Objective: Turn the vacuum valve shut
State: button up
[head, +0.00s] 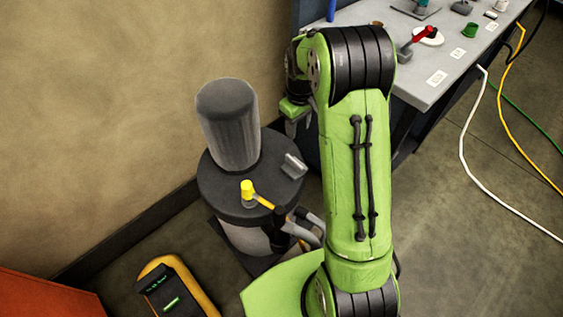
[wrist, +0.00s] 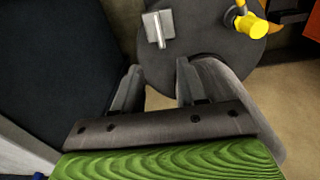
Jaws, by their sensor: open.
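The vacuum valve has a yellow handle (head: 262,201) with a thick yellow knob, at the front of the dark round tank lid (head: 222,203). In the wrist view the yellow knob (wrist: 252,26) shows at the top right, beyond the right finger. My gripper (head: 297,128) hangs behind and to the right of the tank in the head view, partly hidden by my arm. In the wrist view my gripper (wrist: 158,70) is open, with nothing between its fingers. It is apart from the valve handle.
A grey cylinder (head: 229,125) rises from the lid. A small light-grey T-shaped part (wrist: 158,28) sits on the lid ahead of my fingers. Grey hoses (head: 303,233) leave the tank's right side. A workbench (head: 455,75) stands right; a yellow-black device (head: 172,290) lies front left.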

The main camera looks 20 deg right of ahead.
aim_at(295, 161)
jog(key=f+b, duration=0.1)
jog(key=f, duration=0.5)
jog(key=f+b, duration=0.1)
jog(key=f, duration=0.5)
jog(key=f+b, duration=0.2)
jog(key=f, duration=0.5)
jog(key=shift+w+d, duration=0.2)
jog(key=shift+w, duration=0.2)
jog(key=shift+r, duration=0.1)
jog(key=shift+c, duration=0.4)
grip_shut()
